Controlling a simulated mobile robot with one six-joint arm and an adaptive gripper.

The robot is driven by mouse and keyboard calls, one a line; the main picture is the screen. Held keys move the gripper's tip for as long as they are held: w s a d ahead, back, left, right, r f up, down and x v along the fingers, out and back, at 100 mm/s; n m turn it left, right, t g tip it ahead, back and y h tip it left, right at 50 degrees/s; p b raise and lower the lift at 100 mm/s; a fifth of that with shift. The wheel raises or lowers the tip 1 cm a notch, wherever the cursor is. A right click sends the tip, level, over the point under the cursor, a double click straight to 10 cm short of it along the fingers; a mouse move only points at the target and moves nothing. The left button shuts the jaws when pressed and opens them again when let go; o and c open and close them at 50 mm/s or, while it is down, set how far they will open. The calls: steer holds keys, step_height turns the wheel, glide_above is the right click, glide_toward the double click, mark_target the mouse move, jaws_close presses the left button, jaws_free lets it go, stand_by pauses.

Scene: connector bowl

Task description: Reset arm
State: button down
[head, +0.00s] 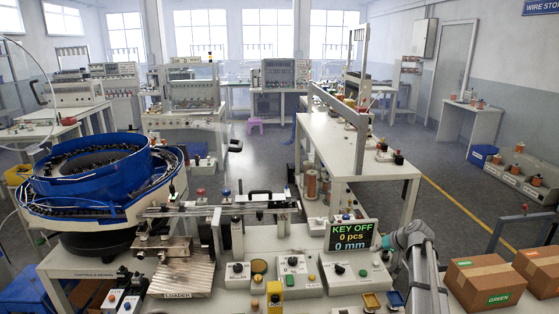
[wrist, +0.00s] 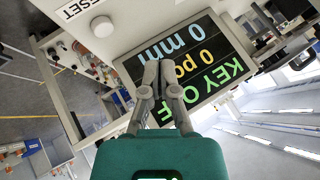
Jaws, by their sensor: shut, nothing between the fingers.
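My gripper (wrist: 158,78) shows in the wrist view with its two grey fingers together and nothing between them. In that view the fingers overlap the display (wrist: 205,60), which appears rotated and reads KEY OFF, 0 pcs, 0 mm; I cannot tell whether they touch it. In the head view the display (head: 351,236) stands upright on the bench. My gripper (head: 381,246) is just right of it, with its teal body toward my grey arm at the right. A pale round knob (wrist: 102,26) is beside a partly cut-off RESET label (wrist: 80,8) in the wrist view.
A blue bowl feeder (head: 95,180) stands at the left. Control boxes with knobs, one central white box (head: 297,272), line the bench front. Cardboard boxes (head: 484,283) sit at the right. A long white table (head: 350,145) runs behind the display. Grey floor is open beyond it.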

steer(key=s+a+f+n+g+h+p, duration=0.1)
steer(key=s+a+g+h, duration=0.4)
steer(key=s+a, duration=1.5)
steer(key=s+f+g+p, duration=0.1)
steer(key=s, duration=0.3)
steer(key=shift+s+a+f+g+h, duration=0.2)
steer(key=shift+a+f+g+h, duration=0.1)
steer(key=shift+a+f, duration=0.1)
stand_by(1.5)
